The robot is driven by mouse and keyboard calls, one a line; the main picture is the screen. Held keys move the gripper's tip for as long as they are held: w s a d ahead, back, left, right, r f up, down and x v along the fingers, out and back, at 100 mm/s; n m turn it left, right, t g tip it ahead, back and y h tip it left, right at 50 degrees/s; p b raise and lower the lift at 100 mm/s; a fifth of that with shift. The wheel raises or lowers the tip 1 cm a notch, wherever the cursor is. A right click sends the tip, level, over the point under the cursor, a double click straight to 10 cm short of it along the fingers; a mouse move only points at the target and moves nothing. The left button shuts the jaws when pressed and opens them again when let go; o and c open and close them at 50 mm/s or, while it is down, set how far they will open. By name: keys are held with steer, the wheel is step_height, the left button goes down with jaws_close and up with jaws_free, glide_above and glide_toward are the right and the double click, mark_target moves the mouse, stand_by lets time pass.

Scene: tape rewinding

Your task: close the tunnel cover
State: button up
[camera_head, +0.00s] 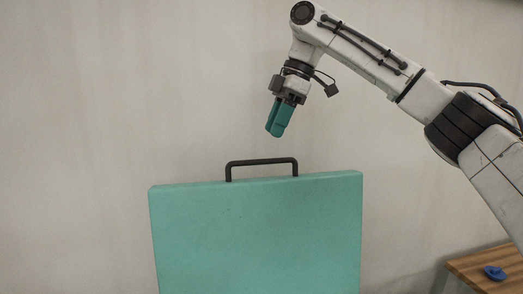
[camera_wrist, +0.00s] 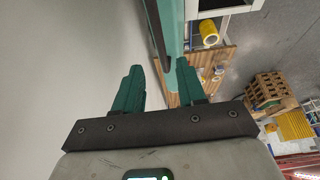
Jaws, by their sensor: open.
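The tunnel cover (camera_head: 255,232) is a large teal panel standing upright in the head view. A dark bar handle (camera_head: 262,161) sits on its top edge. My gripper (camera_head: 277,131) hangs above the handle with its teal fingers pointing down, apart from it. In the wrist view my gripper (camera_wrist: 160,68) shows two spread fingers with nothing held between them. The cover (camera_wrist: 172,22) appears nearly edge-on at the top there, and the dark handle (camera_wrist: 155,35) runs along it beyond the fingers. The lower part of the cover is out of the head view.
A wooden table (camera_head: 478,267) with a blue item (camera_head: 494,272) stands at the lower right. The wrist view shows a yellow cylinder (camera_wrist: 208,30) and a wooden crate (camera_wrist: 268,90) on the right. A plain pale wall (camera_head: 80,100) fills the background.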

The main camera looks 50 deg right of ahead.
steer(key=p+x, duration=0.1)
steer(key=x, duration=0.6)
steer(key=shift+s+f, duration=0.1)
steer(key=shift+f, duration=0.05)
jaws_close()
stand_by(0.5)
